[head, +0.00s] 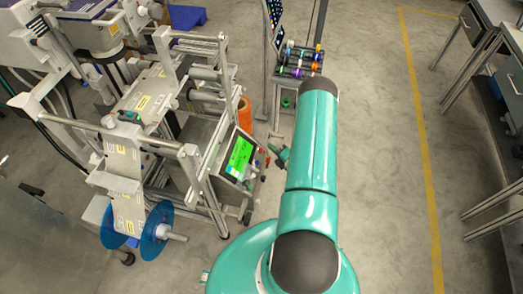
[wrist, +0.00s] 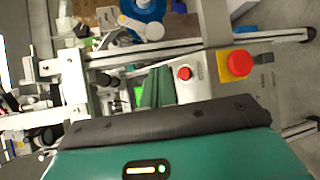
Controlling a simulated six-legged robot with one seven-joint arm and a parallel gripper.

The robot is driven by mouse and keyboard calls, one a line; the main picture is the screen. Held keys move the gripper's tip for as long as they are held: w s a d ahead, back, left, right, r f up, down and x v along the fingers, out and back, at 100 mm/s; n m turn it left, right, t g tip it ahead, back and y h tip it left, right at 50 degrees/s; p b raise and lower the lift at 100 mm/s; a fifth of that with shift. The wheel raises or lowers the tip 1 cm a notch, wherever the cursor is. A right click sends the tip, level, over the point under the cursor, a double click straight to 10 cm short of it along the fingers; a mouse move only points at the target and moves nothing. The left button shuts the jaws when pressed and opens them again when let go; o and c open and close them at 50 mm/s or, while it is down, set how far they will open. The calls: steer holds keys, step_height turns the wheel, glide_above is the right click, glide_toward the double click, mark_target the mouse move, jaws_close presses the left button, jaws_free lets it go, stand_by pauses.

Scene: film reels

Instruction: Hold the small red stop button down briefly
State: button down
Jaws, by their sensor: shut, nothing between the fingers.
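The small red stop button (wrist: 185,73) sits on a pale grey panel (wrist: 192,88) in the wrist view. My gripper (wrist: 158,73) shows as two teal fingers shut together, with nothing between them. Its tips are just left of the small button in that view; whether they touch the panel I cannot tell. A larger red mushroom button on a yellow base (wrist: 238,64) is to the right of the small one. In the head view my gripper (head: 281,156) is partly behind my arm, to the right of the machine's green screen (head: 240,154). The small button is too small to make out there.
The reel machine (head: 150,110) with blue reels (head: 155,230) fills the left. A rack with coloured items (head: 300,60) stands behind my arm. Open floor with a yellow line (head: 420,130) lies right, before metal tables (head: 490,60).

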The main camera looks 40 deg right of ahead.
steer(key=shift+s+d+r, duration=0.5)
steer(key=shift+s+r, duration=0.15)
steer(key=shift+r, duration=0.15)
